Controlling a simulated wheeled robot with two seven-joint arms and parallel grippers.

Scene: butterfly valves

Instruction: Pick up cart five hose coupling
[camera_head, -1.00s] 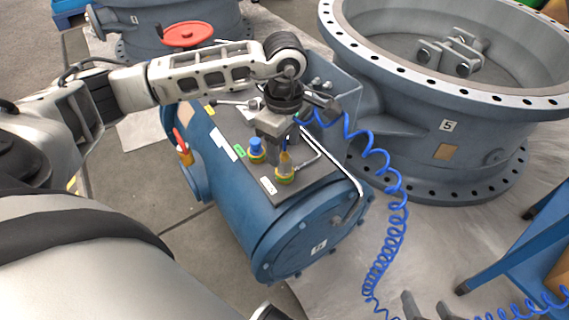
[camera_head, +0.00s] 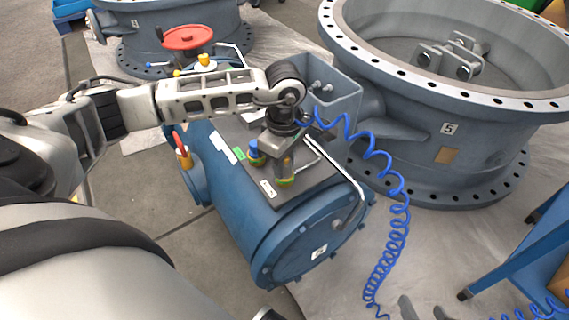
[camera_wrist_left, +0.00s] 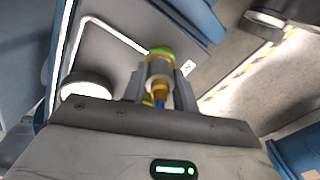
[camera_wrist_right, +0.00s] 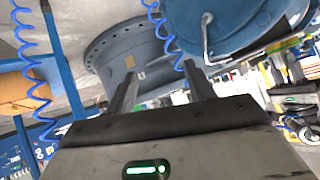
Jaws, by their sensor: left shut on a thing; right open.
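The blue tank cart (camera_head: 240,215) has a dark top plate with two hose couplings. The coupling with yellow and green bands (camera_head: 286,181) stands near the plate's front end, mostly hidden by my left gripper. My left gripper (camera_head: 284,168) points down and is shut on this coupling. In the left wrist view the coupling (camera_wrist_left: 160,62) sits between the two fingers, with a green ring and an orange-yellow part showing. A blue-topped coupling (camera_head: 255,153) stands just left of the gripper. My right gripper (camera_wrist_right: 160,74) is open and empty; its fingertips show at the bottom of the head view (camera_head: 424,304).
A bent metal handle (camera_head: 345,190) runs along the tank's right side. A coiled blue hose (camera_head: 395,225) hangs right of it. A large valve body marked 5 (camera_head: 450,129) stands at the right, and a blue stand (camera_head: 525,255) at lower right. A red handwheel (camera_head: 187,38) is behind.

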